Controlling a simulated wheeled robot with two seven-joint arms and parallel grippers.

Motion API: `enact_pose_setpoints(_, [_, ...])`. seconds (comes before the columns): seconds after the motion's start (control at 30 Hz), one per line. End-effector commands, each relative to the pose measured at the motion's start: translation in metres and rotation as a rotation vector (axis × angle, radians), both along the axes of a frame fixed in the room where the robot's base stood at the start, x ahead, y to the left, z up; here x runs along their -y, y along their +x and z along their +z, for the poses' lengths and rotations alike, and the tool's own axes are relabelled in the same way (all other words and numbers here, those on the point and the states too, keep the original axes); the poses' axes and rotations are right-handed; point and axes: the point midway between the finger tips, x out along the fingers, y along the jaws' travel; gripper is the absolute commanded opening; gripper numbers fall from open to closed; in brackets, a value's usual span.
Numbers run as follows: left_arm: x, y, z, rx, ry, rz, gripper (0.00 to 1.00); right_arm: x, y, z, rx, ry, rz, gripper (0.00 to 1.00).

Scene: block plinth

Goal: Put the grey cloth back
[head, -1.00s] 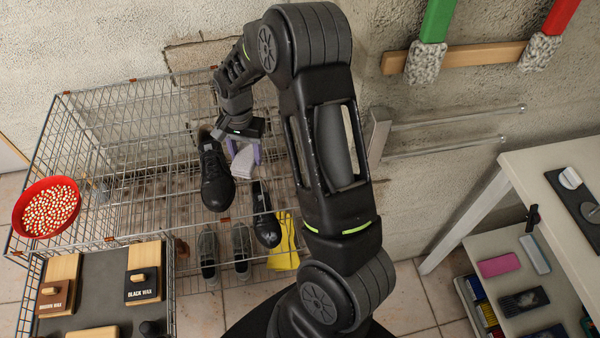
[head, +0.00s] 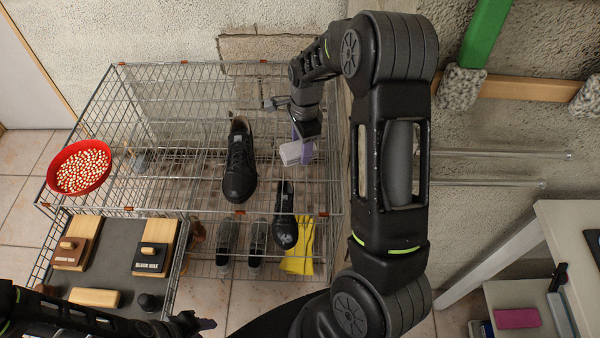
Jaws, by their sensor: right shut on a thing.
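My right gripper (head: 303,142) reaches in over the right part of the wire rack (head: 190,212), with its fingers pointing down. It is shut on the grey cloth (head: 293,154), a small pale grey piece hanging at the fingertips, to the right of a black shoe (head: 239,165). I cannot tell whether the cloth touches the rack. My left gripper (head: 200,323) shows only in part at the bottom left, and its jaws are not clear. A wall rail with two bars (head: 500,154) is at the right, partly behind my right arm.
A red bowl of pale beads (head: 80,167) sits at the rack's left corner. Another black shoe (head: 285,215), grey shoes (head: 228,243) and a yellow cloth (head: 300,248) are lower. A dark tray (head: 112,258) holds wax blocks. A white table (head: 560,235) stands right.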

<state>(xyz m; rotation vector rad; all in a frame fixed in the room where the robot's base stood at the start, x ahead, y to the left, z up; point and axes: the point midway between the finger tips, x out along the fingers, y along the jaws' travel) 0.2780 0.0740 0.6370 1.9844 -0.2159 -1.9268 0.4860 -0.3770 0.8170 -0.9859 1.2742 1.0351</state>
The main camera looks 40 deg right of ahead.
Motion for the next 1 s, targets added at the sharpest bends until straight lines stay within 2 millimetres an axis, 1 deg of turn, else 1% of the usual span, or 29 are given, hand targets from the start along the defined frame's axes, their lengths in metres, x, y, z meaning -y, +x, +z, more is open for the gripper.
enact_pose_setpoints(0.2, [0.000,-0.001,0.005,-0.001,0.001,0.001,0.36,0.000,-0.002,-0.038,-0.008,0.002,0.001,0.00])
enact_pose_setpoints(0.3, [0.000,-0.001,0.006,-0.003,0.002,0.000,0.36,0.000,-0.001,-0.052,-0.005,0.001,0.001,0.00])
enact_pose_setpoints(0.4, [0.000,-0.001,0.006,-0.003,0.002,0.001,0.36,0.000,0.000,-0.057,-0.002,0.000,0.002,0.00])
enact_pose_setpoints(0.67, [0.000,-0.001,0.006,-0.003,0.002,0.001,0.36,0.000,0.000,-0.058,-0.002,0.000,0.002,0.00])
enact_pose_setpoints(0.77, [0.000,-0.001,0.007,-0.004,0.001,0.001,0.36,0.000,-0.001,-0.066,-0.005,0.001,0.001,0.00])
enact_pose_setpoints(0.9, [-0.001,-0.001,0.010,-0.004,0.002,0.001,0.36,0.000,-0.002,-0.086,-0.006,0.002,0.000,0.00])
enact_pose_setpoints(1.0, [-0.001,-0.002,0.011,-0.004,0.003,0.002,0.36,0.000,-0.001,-0.094,-0.003,0.002,0.001,0.00])
